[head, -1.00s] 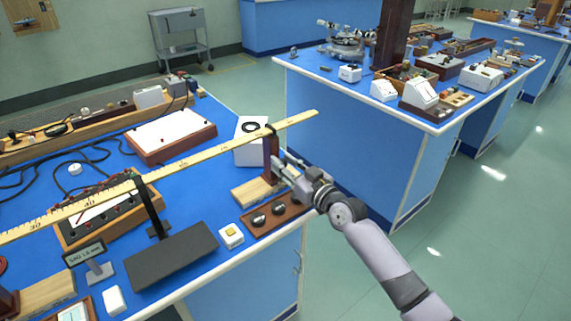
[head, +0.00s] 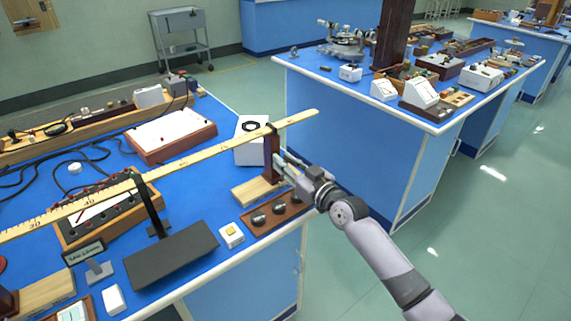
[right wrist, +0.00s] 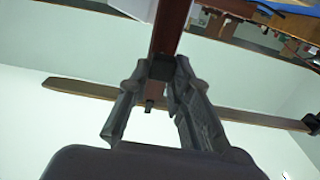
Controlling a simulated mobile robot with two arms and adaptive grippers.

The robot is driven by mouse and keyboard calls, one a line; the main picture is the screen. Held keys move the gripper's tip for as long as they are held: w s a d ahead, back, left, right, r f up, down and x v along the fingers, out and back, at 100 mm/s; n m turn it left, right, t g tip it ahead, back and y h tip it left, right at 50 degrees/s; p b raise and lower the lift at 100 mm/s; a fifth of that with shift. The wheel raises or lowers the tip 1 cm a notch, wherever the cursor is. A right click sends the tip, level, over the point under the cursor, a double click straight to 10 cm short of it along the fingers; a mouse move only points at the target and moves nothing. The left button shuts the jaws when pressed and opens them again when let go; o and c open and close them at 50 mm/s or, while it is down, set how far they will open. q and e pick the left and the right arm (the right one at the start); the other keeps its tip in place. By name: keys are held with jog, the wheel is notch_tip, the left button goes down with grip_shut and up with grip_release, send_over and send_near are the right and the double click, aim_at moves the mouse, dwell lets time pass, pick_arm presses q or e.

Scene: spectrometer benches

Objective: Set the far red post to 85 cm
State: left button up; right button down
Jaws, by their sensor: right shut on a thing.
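The far red post (head: 270,155) stands upright on a wooden base (head: 256,190) near the right end of the blue bench. A long yellow metre rule (head: 215,144) runs across its top, with its free end sticking out past the post to the right. My right gripper (head: 279,160) reaches in from the right and is shut on the post, below the rule. In the right wrist view the fingers (right wrist: 160,70) close on the red post (right wrist: 169,32), and the rule (right wrist: 240,116) crosses behind. The reading at the post is too small to tell. My left gripper is not in view.
A dark grey plate (head: 172,255) on the bench lies beneath the rule's middle. A white block with a yellow button (head: 231,235) and a brown tray (head: 276,217) with dark knobs sit near the front edge. A white box (head: 247,153) stands behind the post.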

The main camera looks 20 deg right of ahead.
jog(key=shift+w+d, duration=0.2)
jog(key=shift+d, duration=0.35)
jog(key=c, duration=1.4)
grip_release()
jog(key=shift+c, duration=0.2)
jog(key=v, duration=1.2)
